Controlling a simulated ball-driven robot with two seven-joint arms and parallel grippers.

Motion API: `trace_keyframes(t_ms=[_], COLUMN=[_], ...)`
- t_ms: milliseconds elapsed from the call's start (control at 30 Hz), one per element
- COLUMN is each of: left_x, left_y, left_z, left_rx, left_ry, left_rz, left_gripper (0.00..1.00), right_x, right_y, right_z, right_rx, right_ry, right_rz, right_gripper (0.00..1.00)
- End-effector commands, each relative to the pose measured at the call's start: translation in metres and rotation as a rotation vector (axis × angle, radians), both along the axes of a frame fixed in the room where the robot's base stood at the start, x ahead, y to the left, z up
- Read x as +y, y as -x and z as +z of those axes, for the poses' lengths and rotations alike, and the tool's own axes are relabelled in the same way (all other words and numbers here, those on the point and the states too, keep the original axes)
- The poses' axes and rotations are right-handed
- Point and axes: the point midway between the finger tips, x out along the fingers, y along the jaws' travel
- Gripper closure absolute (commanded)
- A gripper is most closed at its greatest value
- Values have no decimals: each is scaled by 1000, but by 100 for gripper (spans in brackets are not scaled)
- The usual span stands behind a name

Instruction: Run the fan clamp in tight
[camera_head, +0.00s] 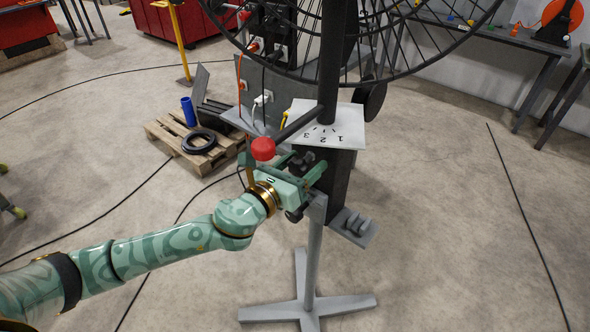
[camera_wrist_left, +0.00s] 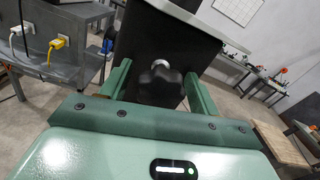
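The fan clamp is a dark lobed knob (camera_wrist_left: 160,84) on a pale shaft in the face of the black fan post. It also shows, partly covered, in the head view (camera_head: 301,162). My left gripper (camera_head: 304,168) is at the post below the dial plate. In the left wrist view its green fingers (camera_wrist_left: 160,78) stand apart on either side of the knob, with visible gaps, so it is open around the knob and not closed on it. The fan's wire cage (camera_head: 420,40) is above. My right gripper is in neither view.
A red ball-ended lever (camera_head: 263,149) sticks out close above my left gripper. The numbered dial plate (camera_head: 330,125) is just above the knob. A grey cross-shaped foot (camera_head: 309,306) stands below. A pallet (camera_head: 190,140) lies behind left. Floor at right is mostly clear, with a cable.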

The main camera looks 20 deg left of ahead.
Motion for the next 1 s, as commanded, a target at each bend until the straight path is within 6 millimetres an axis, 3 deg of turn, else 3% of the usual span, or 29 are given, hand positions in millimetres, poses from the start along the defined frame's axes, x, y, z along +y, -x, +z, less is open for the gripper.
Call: trace_keyframes(t_ms=[33, 133, 167, 467, 1000], left_x=[0, 0, 0, 2, 23], left_y=[0, 0, 0, 7, 63], left_z=[0, 0, 0, 1, 0], left_rx=[0, 1, 1, 3, 3], left_ry=[1, 3, 3, 4, 5], left_rz=[0, 0, 0, 0, 0], left_gripper=[30, 3, 0, 0, 0], right_x=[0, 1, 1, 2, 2], right_y=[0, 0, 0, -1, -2], right_z=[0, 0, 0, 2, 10], right_rx=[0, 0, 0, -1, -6], right_ry=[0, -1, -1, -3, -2], right_rz=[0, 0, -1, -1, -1], right_gripper=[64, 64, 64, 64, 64])
